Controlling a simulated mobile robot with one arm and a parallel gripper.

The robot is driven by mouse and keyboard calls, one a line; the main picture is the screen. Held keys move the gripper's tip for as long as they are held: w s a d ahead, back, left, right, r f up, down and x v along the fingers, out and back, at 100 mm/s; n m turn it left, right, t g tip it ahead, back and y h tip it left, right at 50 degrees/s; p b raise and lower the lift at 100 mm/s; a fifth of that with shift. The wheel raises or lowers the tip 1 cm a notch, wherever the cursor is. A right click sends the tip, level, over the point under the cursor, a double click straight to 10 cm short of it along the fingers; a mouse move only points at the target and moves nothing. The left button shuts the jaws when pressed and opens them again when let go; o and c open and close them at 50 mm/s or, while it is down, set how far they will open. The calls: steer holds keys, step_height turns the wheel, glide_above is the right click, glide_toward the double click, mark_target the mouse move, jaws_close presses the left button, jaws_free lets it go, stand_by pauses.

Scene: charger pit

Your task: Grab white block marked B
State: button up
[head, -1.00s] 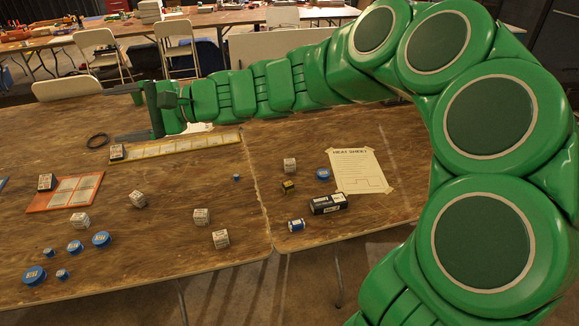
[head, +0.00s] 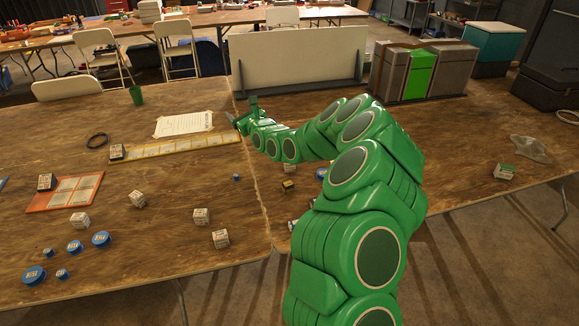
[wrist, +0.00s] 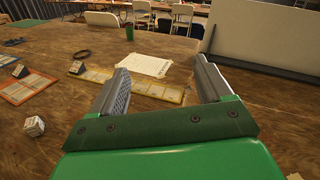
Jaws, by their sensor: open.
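Several small white blocks with dark print stand on the wooden table in the head view: one at the left (head: 80,220), one behind it (head: 138,199), one near the middle (head: 200,216) and one nearer the front edge (head: 221,239). The print is too small to tell which is marked B. One white block (wrist: 34,126) shows at the left of the wrist view. My gripper (head: 241,111) is over the back of the table near the seam, away from these blocks. In the wrist view my gripper (wrist: 162,68) is open, with nothing between its fingers.
Several blue round pieces (head: 75,247) lie at the front left. An orange card (head: 65,192), a yellow strip (head: 183,146), a paper sheet (head: 183,124) and a green cup (head: 136,95) are farther back. A white panel (head: 298,58) and grey-green bins (head: 425,70) stand behind. My arm covers part of the right table.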

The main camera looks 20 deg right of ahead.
steer(key=d+f+m+g+h, duration=0.1)
steer(key=d+f+m+h, duration=0.1)
steer(key=d+f, duration=0.3)
steer(key=s+d+f+m+g+h, duration=0.1)
steer(key=d+f+m+h, duration=0.1)
steer(key=d+f, duration=0.4)
steer(key=d+f+m+g+h, duration=0.1)
steer(key=d+f+m+h, duration=0.2)
steer(key=f, duration=0.9)
steer(key=shift+s+d+f+m+g, duration=0.1)
steer(key=shift+d+f+m+g, duration=0.05)
steer(key=shift+d, duration=0.55)
steer(key=shift+s+d+f+m+g, duration=0.1)
steer(key=shift+d+m+g, duration=0.05)
steer(key=shift+d, duration=0.55)
steer(key=shift+x, duration=1.2)
steer(key=shift+w+d+f, duration=0.25)
steer(key=shift+w+f, duration=0.35)
steer(key=shift+w+d+f, duration=0.25)
steer(key=shift+w+f, duration=0.35)
steer(key=shift+f, duration=0.05)
steer(key=shift+w+d, duration=0.15)
steer(key=shift+w, duration=0.35)
steer(key=shift+w+f, duration=0.35)
steer(key=shift+w, duration=0.1)
steer(key=c, duration=1)
steer(key=shift+r, duration=0.1)
steer(key=shift+c, duration=0.2)
